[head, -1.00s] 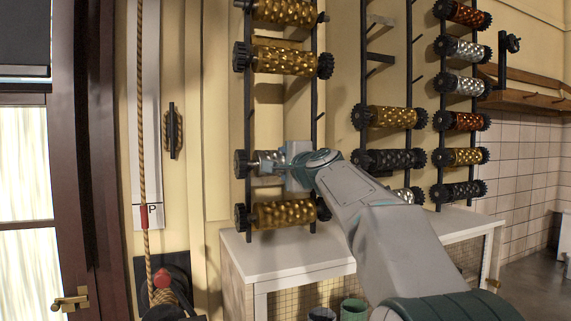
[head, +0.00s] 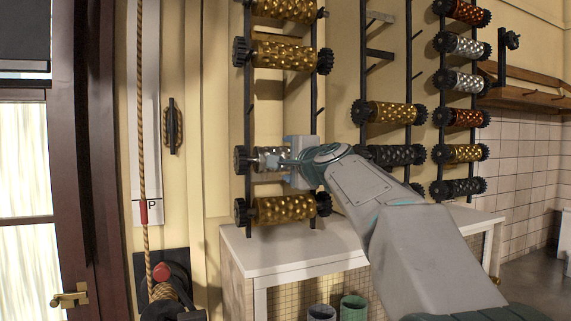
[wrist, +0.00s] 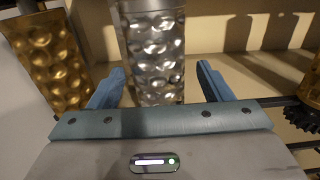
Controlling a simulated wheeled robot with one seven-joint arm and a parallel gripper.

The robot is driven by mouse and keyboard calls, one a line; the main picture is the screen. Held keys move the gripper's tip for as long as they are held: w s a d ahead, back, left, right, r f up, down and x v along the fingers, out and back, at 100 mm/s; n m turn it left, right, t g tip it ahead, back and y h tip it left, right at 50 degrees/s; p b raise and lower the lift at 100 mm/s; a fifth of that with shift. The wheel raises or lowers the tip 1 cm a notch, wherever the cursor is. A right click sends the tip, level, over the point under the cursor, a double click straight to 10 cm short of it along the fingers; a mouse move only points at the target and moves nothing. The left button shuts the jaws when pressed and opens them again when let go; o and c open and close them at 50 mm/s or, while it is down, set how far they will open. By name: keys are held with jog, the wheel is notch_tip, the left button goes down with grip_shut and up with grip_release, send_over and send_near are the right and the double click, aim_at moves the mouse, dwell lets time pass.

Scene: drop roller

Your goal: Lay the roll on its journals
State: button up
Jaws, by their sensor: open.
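A silver dimpled roll (head: 264,154) with a black toothed wheel (head: 241,159) on its left end lies level in the left wall rack, between gold rolls above and below. My gripper (head: 285,161) is at its right part and hides its right end. In the wrist view the silver roll (wrist: 152,45) stands between my gripper's two blue fingers (wrist: 160,84), which are spread apart with gaps on both sides. I cannot tell whether the roll's journals rest on the rack's supports.
A gold roll (head: 285,209) lies just below, and another gold roll (head: 284,56) hangs above. The middle rack (head: 363,75) has free pegs in its upper part. A white-topped cabinet (head: 290,252) stands below the racks.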

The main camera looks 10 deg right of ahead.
jog(key=s+d+b, duration=0.2)
jog(key=s, duration=0.8)
jog(key=shift+s+b, duration=0.3)
jog(key=shift+b, duration=0.05)
jog(key=shift+r, duration=0.1)
jog(key=s+a+f+n+g, duration=0.25)
jog(key=s+f+n, duration=0.2)
jog(key=f, duration=0.65)
jog(key=s+a+f+n+g+h, duration=0.1)
jog(key=s+f+n+g, duration=0.3)
jog(key=f, duration=0.8)
jog(key=s+a+f+n+g, duration=0.1)
jog(key=s+f+n+g, duration=0.4)
jog(key=f, duration=0.6)
jog(key=s+d+f+n+g+h, duration=0.2)
jog(key=s+f+g, duration=0.1)
jog(key=s+f, duration=0.9)
jog(key=shift+s, duration=0.45)
